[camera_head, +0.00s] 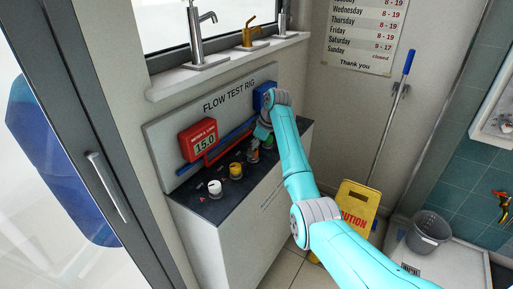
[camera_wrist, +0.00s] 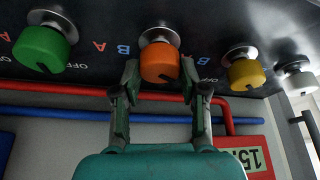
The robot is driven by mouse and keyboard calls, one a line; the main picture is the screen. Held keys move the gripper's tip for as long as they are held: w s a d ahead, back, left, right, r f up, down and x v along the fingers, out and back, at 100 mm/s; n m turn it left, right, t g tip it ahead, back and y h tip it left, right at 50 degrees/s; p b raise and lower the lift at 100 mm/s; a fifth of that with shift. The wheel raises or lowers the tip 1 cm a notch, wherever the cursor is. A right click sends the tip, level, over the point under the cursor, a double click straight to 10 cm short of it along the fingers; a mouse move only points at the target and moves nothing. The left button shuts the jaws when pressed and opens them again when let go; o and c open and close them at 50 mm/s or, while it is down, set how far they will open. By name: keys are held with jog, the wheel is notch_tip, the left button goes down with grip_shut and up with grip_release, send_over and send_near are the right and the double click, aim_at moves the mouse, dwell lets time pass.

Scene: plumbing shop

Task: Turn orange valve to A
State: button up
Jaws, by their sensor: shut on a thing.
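The orange valve knob (camera_wrist: 160,64) sits on a metal base in the dark panel, in the middle of the wrist view. My gripper (camera_wrist: 159,82) is shut on the orange knob, one finger on each side. In the head view my gripper (camera_head: 261,137) is at the rig's counter, and it and my arm hide much of the orange valve.
A green knob (camera_wrist: 42,49) is left of the orange one; a yellow knob (camera_wrist: 245,74) and a white knob (camera_wrist: 299,82) are right. Red pipe (camera_wrist: 75,90) and blue pipe (camera_wrist: 60,113) run close by. A yellow caution sign (camera_head: 355,208) stands on the floor.

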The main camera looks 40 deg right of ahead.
jog(key=shift+s+d+f, duration=0.1)
jog(key=shift+d, duration=0.15)
jog(key=o, duration=1.1)
jog(key=v, duration=1.2)
